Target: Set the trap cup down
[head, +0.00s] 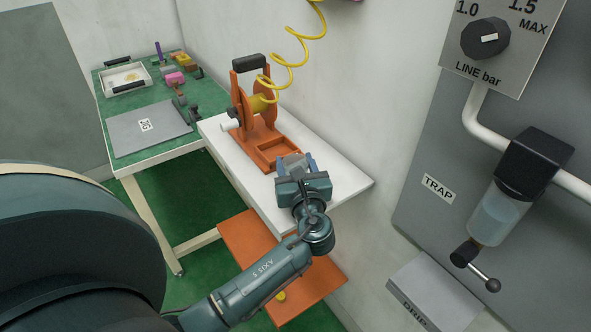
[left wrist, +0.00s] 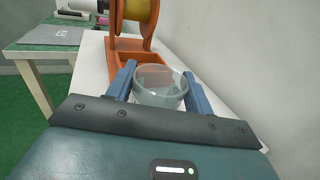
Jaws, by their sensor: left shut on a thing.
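The trap cup is a clear, round cup (left wrist: 160,86) between the blue fingers of my left gripper (left wrist: 160,92) in the left wrist view. In the head view the left gripper (head: 296,164) is shut on it over the white shelf (head: 335,180), just in front of the orange holder's open tray (head: 277,150). The cup is mostly hidden there by the gripper. I cannot tell whether its bottom touches the shelf. My right gripper is not in view.
An orange reel holder (head: 258,112) with a yellow coiled hose (head: 291,68) stands behind the gripper. A wall-mounted trap unit (head: 497,212) hangs at right, above a grey drip box (head: 432,295). An orange lower shelf (head: 250,240) lies below. The white shelf's right corner is clear.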

